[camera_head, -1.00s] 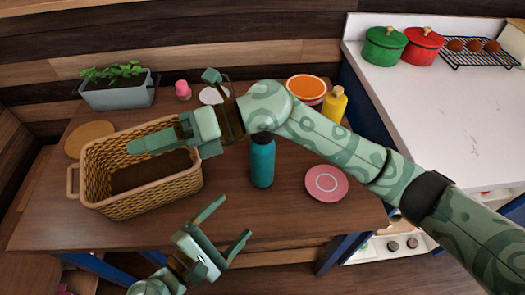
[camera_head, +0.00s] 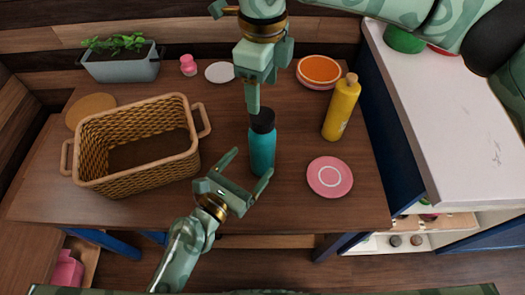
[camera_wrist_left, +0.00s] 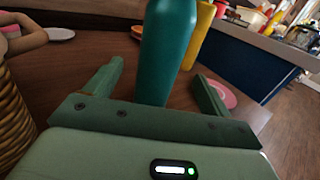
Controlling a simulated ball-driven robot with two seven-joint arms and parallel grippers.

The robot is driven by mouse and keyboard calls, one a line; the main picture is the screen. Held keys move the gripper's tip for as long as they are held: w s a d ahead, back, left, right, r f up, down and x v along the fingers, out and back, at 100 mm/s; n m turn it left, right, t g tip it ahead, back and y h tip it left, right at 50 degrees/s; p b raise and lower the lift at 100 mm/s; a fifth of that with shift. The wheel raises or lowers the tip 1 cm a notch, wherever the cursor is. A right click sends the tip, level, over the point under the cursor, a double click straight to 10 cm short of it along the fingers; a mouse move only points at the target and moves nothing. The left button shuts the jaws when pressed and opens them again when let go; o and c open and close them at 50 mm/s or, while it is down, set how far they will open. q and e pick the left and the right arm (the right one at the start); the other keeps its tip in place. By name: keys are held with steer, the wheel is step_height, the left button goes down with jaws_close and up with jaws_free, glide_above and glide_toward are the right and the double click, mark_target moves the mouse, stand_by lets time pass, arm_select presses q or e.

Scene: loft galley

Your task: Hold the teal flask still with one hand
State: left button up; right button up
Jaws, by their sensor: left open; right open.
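The teal flask (camera_head: 262,150) with a black cap stands upright on the wooden table, right of the basket. My left gripper (camera_head: 252,171) is open at the flask's front, low down, with its fingers pointing towards it. In the left wrist view the flask (camera_wrist_left: 167,50) rises ahead of the two spread fingers of the left gripper (camera_wrist_left: 158,85), with no grip on it. My right gripper (camera_head: 262,88) comes from the top, open, with one finger reaching down close to the black cap. I cannot tell if that finger touches the cap.
A wicker basket (camera_head: 137,180) stands left of the flask. A yellow bottle (camera_head: 341,110), a pink plate (camera_head: 330,177) and an orange bowl (camera_head: 318,70) are to the right. A planter (camera_head: 122,67), a pink item (camera_head: 188,66) and a white plate (camera_head: 219,72) stand at the back.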

mark_target(263, 147)
arm_select(q)
steer(key=x, duration=0.6)
steer(key=shift+w+d, duration=0.25)
steer(key=shift+w, duration=0.05)
steer(key=shift+c, duration=0.3)
